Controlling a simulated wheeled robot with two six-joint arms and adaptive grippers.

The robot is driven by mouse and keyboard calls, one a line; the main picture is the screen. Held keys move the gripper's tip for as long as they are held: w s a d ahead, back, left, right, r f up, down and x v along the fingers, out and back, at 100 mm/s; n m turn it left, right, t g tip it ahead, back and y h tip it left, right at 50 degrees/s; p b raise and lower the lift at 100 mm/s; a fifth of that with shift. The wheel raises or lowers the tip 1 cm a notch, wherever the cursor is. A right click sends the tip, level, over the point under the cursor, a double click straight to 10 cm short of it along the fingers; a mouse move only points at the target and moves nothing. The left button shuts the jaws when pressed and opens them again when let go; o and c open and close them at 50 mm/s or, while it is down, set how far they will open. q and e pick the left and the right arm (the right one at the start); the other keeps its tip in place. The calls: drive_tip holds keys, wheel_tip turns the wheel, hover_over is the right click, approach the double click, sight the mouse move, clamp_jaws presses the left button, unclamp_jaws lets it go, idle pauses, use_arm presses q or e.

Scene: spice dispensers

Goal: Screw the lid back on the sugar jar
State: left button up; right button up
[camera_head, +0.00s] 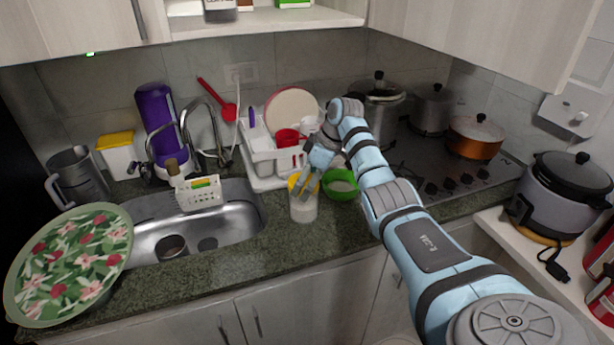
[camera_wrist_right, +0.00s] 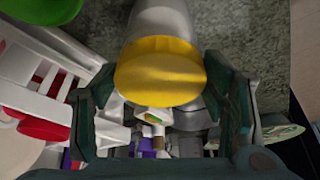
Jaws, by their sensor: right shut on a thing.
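The sugar jar (camera_head: 303,211) is a clear jar with pale contents. It stands upright on the counter between the sink and the green bowl. Its yellow lid (camera_wrist_right: 160,75) sits at the jar's mouth. Whether its thread is engaged cannot be told. My right gripper (camera_head: 304,184) comes down over the jar from above and is shut on the lid. In the right wrist view its two dark fingers (camera_wrist_right: 158,88) stand on either side of the lid, and the jar body (camera_wrist_right: 160,20) shows beyond it. My left gripper is not in view.
A green bowl (camera_head: 340,185) stands close right of the jar. A white dish rack (camera_head: 262,165) with a red cup is behind. The sink (camera_head: 240,212) is at left, the stove with pots (camera_head: 474,137) at right. The counter in front of the jar is clear.

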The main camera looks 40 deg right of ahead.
idle(0.3)
drive_tip(key=o, duration=1.4)
drive_tip(key=shift+c, duration=0.2)
drive_tip(key=shift+r, duration=0.1)
drive_tip(key=v, duration=1.2)
drive_tip(key=shift+w, duration=0.1)
